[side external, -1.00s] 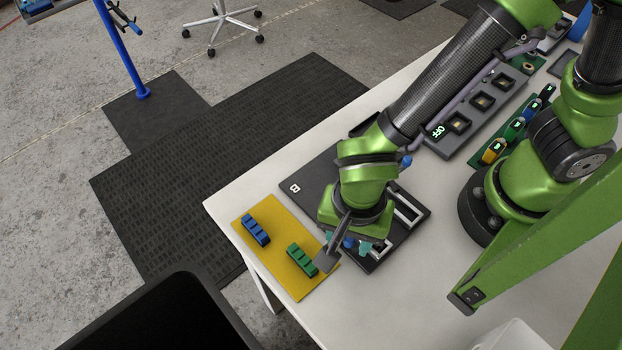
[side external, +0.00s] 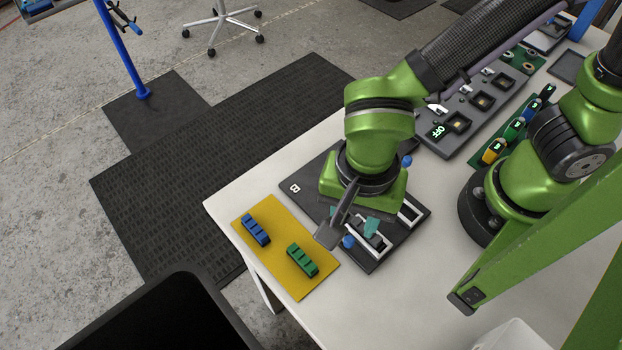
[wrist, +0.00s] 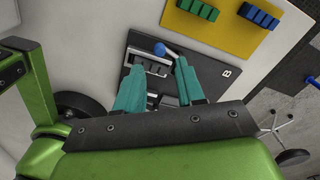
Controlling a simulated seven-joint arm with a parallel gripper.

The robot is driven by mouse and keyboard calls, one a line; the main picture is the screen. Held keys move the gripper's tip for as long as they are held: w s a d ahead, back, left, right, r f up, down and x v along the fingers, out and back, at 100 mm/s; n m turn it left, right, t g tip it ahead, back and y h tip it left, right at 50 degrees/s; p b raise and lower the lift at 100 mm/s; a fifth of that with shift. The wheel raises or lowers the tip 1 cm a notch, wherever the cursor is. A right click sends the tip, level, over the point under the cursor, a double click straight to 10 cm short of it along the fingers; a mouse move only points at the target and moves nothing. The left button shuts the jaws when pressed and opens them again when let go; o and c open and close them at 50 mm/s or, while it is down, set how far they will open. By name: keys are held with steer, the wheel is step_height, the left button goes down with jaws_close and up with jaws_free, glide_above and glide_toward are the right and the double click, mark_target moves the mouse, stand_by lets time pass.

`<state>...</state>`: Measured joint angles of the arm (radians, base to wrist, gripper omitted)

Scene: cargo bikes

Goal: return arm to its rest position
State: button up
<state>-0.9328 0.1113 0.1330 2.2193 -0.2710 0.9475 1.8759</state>
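The board (wrist: 204,68) shows behind the fingers, with a white-framed slot (wrist: 151,66) and a blue ball knob (wrist: 160,48). My gripper's body hides part of the board in the side view.
A yellow plate (side external: 268,225) with a blue block (side external: 256,230) and a green block (side external: 302,260) lies beside the board. A grey panel (side external: 455,150) with square sockets and several coloured battery-like pieces are farther back. A black bin (side external: 170,310) stands off the table.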

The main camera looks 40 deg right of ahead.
stand_by(0.3)
steer(key=n, duration=0.2)
steer(key=shift+s+n, duration=0.15)
steer(key=shift+n, duration=0.15)
steer(key=shift+d+r+n, duration=0.1)
steer(key=shift+d+n, duration=0.2)
steer(key=shift+n, duration=0.6)
steer(key=w+d+r+n+t+y, duration=0.1)
steer(key=w+d+r+t, duration=0.2)
steer(key=d+r, duration=0.4)
steer(key=w+d+r+n+t+y, duration=0.1)
steer(key=w+d+r+t, duration=0.3)
steer(key=d, duration=1.2)
step_height(320, 180, up, 4)
steer(key=shift+w+f+n, duration=0.25)
steer(key=shift+w+n, duration=0.55)
steer(key=shift+w, duration=0.15)
steer(key=shift+a, duration=0.1)
